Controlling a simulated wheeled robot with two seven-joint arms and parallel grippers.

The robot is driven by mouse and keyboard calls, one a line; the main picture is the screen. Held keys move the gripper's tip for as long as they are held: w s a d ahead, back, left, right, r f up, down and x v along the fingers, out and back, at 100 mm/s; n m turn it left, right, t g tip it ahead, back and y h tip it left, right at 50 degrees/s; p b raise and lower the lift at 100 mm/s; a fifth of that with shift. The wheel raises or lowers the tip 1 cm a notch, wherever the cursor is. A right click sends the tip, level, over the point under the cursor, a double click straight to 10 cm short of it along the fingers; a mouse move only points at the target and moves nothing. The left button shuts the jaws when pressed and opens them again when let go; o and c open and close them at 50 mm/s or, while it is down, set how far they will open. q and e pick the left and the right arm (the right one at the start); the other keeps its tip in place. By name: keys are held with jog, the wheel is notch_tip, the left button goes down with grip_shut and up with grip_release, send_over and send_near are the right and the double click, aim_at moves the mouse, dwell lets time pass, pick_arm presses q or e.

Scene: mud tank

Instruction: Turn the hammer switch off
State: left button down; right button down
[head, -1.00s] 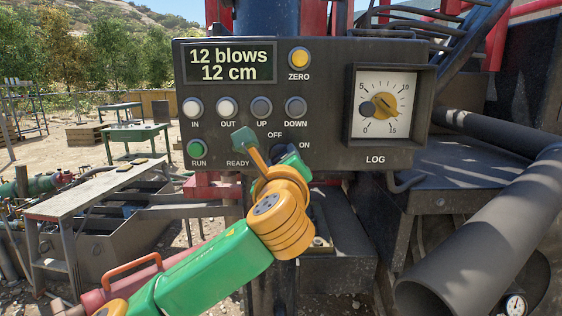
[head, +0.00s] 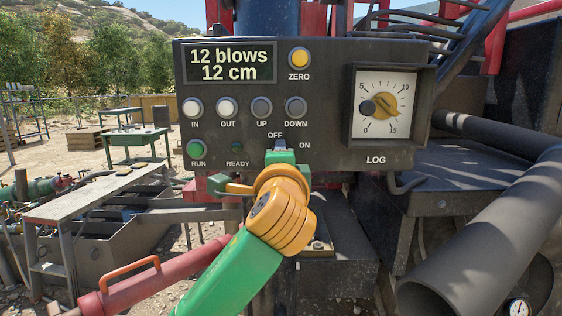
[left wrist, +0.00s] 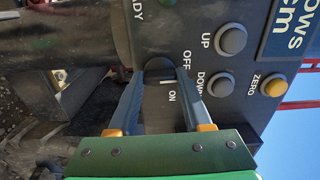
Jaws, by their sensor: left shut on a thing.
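The hammer switch (head: 280,146) is a dark knob on the control panel, between the OFF and ON labels. In the head view my left gripper (head: 279,152) covers most of it, with only its top edge showing. In the left wrist view the knob (left wrist: 158,68) sits between the two fingertips of the left gripper (left wrist: 162,76), which is shut on it. A short white mark shows at the knob beside the ON label. My right gripper is not in view.
The grey panel (head: 330,100) also carries the IN, OUT, UP and DOWN buttons, a yellow ZERO button (head: 299,58), a green RUN button (head: 196,149) and a LOG dial (head: 380,104). The display (head: 229,63) reads 12 blows, 12 cm. A large pipe (head: 470,245) lies at the right.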

pick_arm(q)
jog(key=shift+f+n, duration=0.15)
jog(key=shift+n, duration=1.75)
jog(key=shift+c, duration=1.7)
grip_release()
jog(key=s+b, duration=0.3)
jog(key=s, duration=0.4)
